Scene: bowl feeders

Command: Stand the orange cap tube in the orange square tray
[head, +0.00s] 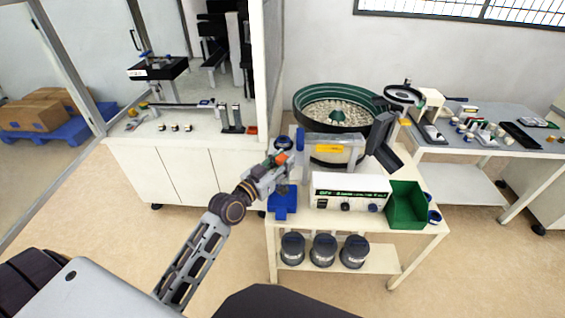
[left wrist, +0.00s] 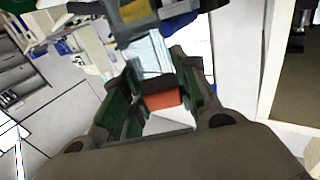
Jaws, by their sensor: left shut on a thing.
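My left gripper (head: 276,168) is shut on the orange cap tube (head: 281,159), with the orange end showing between its fingers. In the left wrist view, the orange cap (left wrist: 162,100) sits between the green-padded fingers of the left gripper (left wrist: 155,92). A pale, clear-looking body (left wrist: 150,55) shows beyond the cap; I cannot tell clearly whether it is the tube. A small orange patch (head: 252,130), which looks like the orange square tray, lies on the white counter, up and left of the gripper. It is too small to see inside. My right gripper is not in view.
The white counter (head: 190,125) holds small round items and dark upright blocks (head: 232,115). Beside the gripper are a blue stand (head: 284,203), a white control box (head: 350,192) and a green bin (head: 406,203). A bowl feeder (head: 340,107) stands behind.

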